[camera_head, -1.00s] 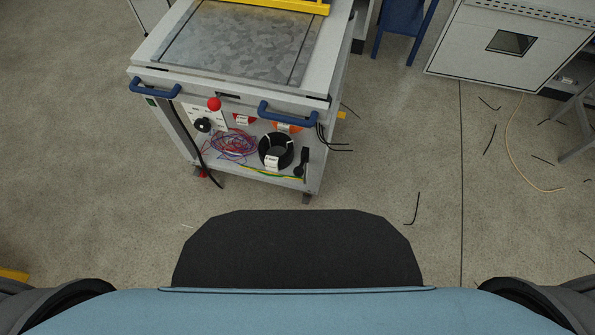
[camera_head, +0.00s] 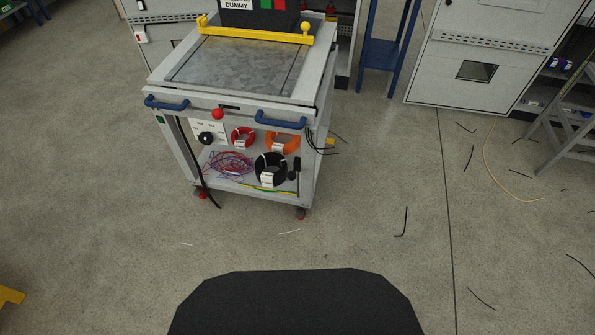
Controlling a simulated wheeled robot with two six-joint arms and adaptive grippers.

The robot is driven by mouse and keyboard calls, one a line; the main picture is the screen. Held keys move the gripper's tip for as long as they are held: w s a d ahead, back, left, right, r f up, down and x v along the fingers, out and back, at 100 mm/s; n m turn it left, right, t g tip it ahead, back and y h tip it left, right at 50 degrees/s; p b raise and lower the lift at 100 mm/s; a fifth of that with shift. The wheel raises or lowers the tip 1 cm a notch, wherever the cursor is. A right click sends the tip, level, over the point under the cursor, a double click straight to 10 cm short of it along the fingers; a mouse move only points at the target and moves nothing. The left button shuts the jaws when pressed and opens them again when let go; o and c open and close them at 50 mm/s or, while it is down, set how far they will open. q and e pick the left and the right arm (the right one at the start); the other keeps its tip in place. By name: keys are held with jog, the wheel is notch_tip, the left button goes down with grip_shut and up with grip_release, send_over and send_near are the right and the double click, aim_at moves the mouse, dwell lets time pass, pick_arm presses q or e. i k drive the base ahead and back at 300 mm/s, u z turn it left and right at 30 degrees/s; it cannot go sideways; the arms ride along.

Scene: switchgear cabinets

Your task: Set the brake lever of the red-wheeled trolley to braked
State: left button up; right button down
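The trolley (camera_head: 232,97) stands left of the middle, front towards me, with red-and-dark wheels at its lower corners, one at the front right (camera_head: 300,212) and one at the left (camera_head: 202,194). A red ball knob (camera_head: 218,114) sits at its front edge between two blue handles (camera_head: 281,120). A dark upright piece (camera_head: 293,172) shows at the right of the lower shelf. I cannot tell from here which of these is the brake lever, or its setting. Neither of my grippers is in view.
The trolley carries a yellow bar (camera_head: 260,31), a dark box labelled DUMMY (camera_head: 268,18) and cable coils (camera_head: 270,170). Cabinets (camera_head: 450,60), a blue stand (camera_head: 380,54) and a grey ladder (camera_head: 570,110) stand behind. Cable scraps lie on otherwise open floor.

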aim_at(291, 175)
jog(key=z, duration=0.15)
jog(key=i, duration=1.1)
jog(key=u, duration=0.75)
